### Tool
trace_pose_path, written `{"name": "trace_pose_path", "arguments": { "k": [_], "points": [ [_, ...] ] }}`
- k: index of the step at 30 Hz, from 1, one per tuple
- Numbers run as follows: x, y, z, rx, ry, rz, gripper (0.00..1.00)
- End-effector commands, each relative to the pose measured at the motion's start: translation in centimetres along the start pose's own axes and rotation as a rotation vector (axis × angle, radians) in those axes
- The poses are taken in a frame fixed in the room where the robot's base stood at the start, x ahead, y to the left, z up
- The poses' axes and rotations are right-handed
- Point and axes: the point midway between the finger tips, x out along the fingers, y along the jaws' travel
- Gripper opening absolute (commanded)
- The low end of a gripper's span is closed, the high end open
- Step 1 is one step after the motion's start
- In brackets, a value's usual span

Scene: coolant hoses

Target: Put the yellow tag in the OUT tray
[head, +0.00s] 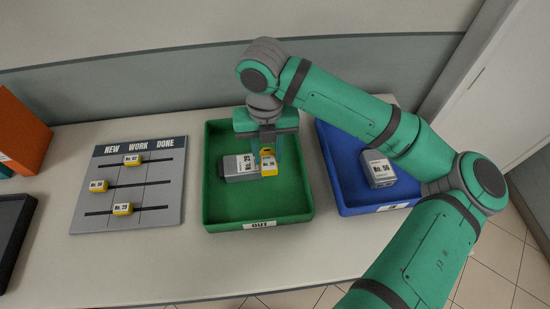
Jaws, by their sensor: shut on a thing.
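The yellow tag (268,164) has a white number label too small to read surely. My gripper (268,148) points down over the green OUT tray (222,212) and is shut on the tag. The tag is within the tray's outline, just right of a grey block (238,168) labelled No. 29 that lies in the tray. I cannot tell whether the tag touches the block or the tray floor. The OUT label (260,225) is on the tray's front wall.
A blue tray (345,205) stands to the right with a grey block (378,168) labelled No. 56. At left, a NEW/WORK/DONE board (88,210) carries several yellow sliders on its dark slots. An orange binder (22,132) stands far left. The OUT tray's front half is clear.

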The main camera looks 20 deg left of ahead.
Motion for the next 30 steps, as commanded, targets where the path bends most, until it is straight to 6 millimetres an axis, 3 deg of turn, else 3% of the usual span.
{"name": "trace_pose_path", "arguments": {
  "k": [7,14,21,30],
  "points": [
    [3.0,-1.6,1.9,0.002,0.0,0.0,0.09],
    [4.1,-2.1,2.5,0.002,0.0,0.001,0.09],
    [7.1,-2.3,2.7,0.001,0.0,0.0,0.09],
    [7.4,-2.2,2.7,0.0,-0.001,0.001,0.09]
  ]
}}
